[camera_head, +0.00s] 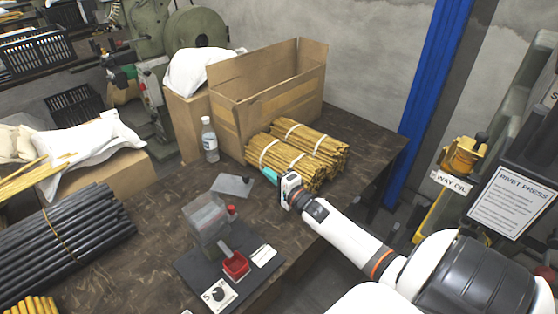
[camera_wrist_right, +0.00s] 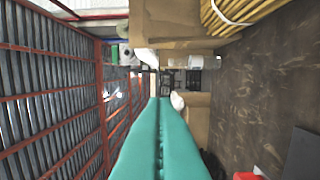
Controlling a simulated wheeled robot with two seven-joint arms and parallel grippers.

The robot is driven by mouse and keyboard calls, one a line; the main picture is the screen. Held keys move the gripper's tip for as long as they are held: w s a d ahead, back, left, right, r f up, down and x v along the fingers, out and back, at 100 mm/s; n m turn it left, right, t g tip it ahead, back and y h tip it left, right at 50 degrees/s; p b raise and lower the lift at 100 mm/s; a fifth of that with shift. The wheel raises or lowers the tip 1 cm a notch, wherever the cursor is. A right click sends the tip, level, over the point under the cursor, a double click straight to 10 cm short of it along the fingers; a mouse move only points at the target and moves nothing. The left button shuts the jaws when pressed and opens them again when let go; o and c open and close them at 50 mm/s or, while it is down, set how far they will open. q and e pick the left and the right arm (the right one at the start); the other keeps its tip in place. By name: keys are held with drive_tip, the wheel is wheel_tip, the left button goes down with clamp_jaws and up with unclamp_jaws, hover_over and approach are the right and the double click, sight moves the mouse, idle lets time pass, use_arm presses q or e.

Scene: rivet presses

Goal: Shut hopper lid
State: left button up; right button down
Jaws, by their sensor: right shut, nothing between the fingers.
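The hopper (camera_head: 206,216) is a clear, greyish box standing on a dark base plate (camera_head: 190,268) on the brown table. A flat grey panel (camera_head: 232,186) with a small dark spot is just behind it and looks like the lid, open; I cannot tell how it joins the hopper. My right gripper (camera_head: 270,175) has teal fingers, shut and empty, to the right of the panel and apart from it, by the bundled sticks. The shut fingers (camera_wrist_right: 160,108) fill the middle of the right wrist view. My left gripper is not in view.
A red scoop-like tray (camera_head: 236,265) and a dial sit on the base plate. Tied stick bundles (camera_head: 300,148) and an open cardboard box (camera_head: 268,85) stand behind my right gripper. A water bottle (camera_head: 209,140) stands at the back. Dark rods (camera_head: 60,240) lie left.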

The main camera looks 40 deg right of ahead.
sight(232, 181)
use_arm(q)
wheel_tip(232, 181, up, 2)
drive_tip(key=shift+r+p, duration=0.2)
drive_tip(key=shift+p, duration=0.9)
use_arm(e)
drive_tip(key=a, duration=0.1)
drive_tip(key=w+a, duration=0.2)
drive_tip(key=shift+a, duration=0.4)
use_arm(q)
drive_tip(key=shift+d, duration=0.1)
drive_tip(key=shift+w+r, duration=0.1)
use_arm(e)
drive_tip(key=shift+s+h, duration=0.15)
drive_tip(key=shift+h, duration=0.15)
